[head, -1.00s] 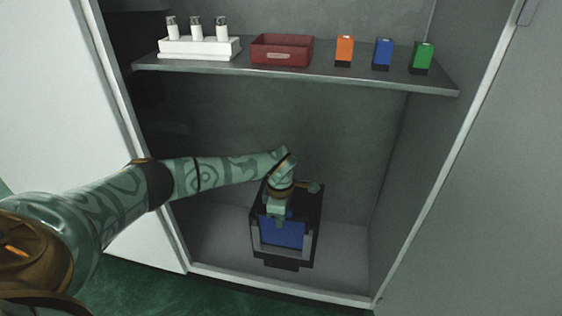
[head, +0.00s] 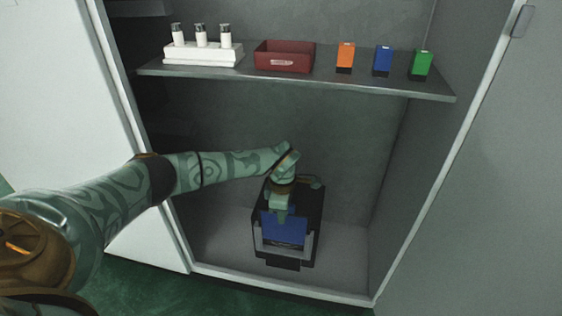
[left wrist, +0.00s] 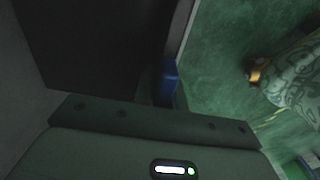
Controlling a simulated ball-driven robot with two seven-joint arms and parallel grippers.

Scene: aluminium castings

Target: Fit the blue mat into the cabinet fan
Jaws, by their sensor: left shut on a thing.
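The cabinet fan (head: 317,232) is a dark box with a light grey frame at its front, standing on the cabinet floor. The blue mat (head: 285,231) is a flat blue panel at the front of this box, between the grey side bars; a dark gap shows below its lower edge. I cannot tell how deep it sits. My left gripper (head: 281,212) is shut on the mat's upper edge, its fingers partly hidden. In the left wrist view, a narrow blue piece (left wrist: 169,83), probably the mat, shows beside a dark panel. My right gripper is not in view.
A shelf (head: 300,83) above holds a white tray (head: 203,55) with white bottles, a red bin (head: 285,57), and orange (head: 345,56), blue (head: 383,60) and green (head: 422,63) boxes. The cabinet floor (head: 345,255) is free right of the fan.

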